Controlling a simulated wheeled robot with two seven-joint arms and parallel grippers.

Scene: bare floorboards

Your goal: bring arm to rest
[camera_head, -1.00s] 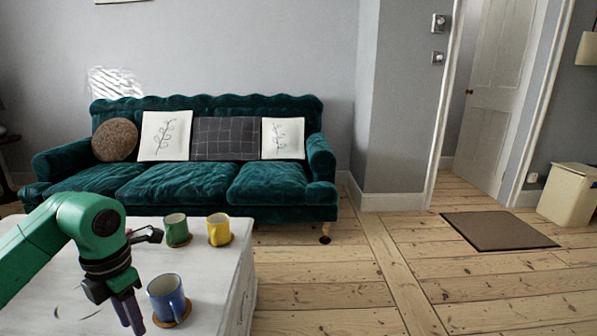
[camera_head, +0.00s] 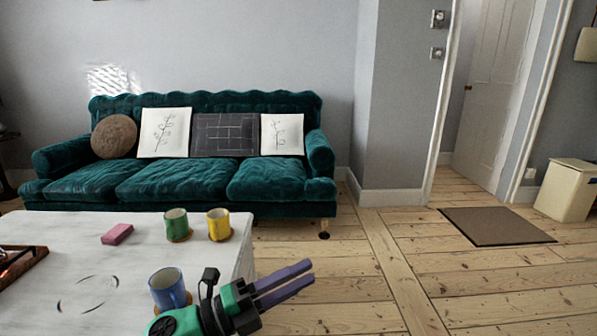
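My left gripper (camera_head: 302,274) is at the bottom middle, past the right edge of the white table. Its two purple fingers point right and slightly up, with a narrow gap between them and nothing held. My green wrist covers part of the table's front right. A blue mug (camera_head: 168,289) stands on the table just left of the gripper, partly hidden at its lower right. My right gripper is not in view.
On the white table (camera_head: 75,230) stand a green mug (camera_head: 177,224) and a yellow mug (camera_head: 219,224) on coasters. A pink block (camera_head: 117,234) and a wooden tray (camera_head: 22,262) lie further left. A green sofa (camera_head: 180,178) stands behind. The floor to the right is clear up to a mat (camera_head: 495,226).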

